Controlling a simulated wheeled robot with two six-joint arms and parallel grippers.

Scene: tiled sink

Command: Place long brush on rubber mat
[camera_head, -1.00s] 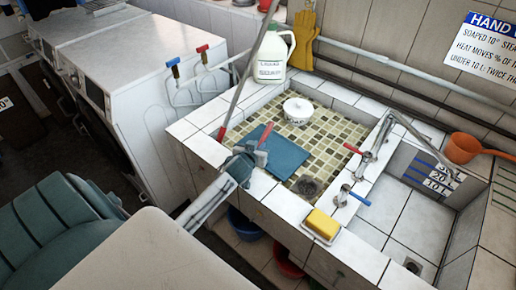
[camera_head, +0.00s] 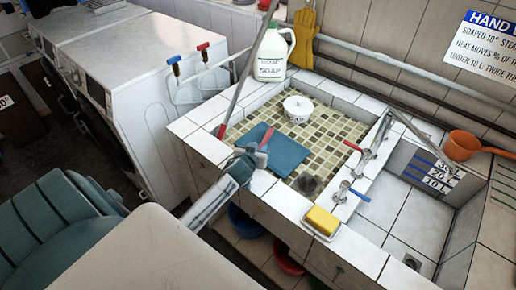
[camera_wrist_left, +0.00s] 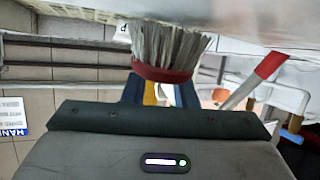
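The rubber mat (camera_head: 277,150) looks like a flat blue sheet on the checkered tile of the left basin. My left gripper (camera_head: 255,150) is at the basin's front left rim, just in front of the mat. Red parts show at its fingers. In the left wrist view, a brush (camera_wrist_left: 166,48) with pale grey bristles and a red collar is directly before the fingers (camera_wrist_left: 160,94). The bristles point to the top of that picture. Its handle is mostly hidden, and whether the fingers are closed on it is unclear. My right gripper is not in view.
A long grey stick (camera_head: 249,70) with a red lower end leans at the left rim.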

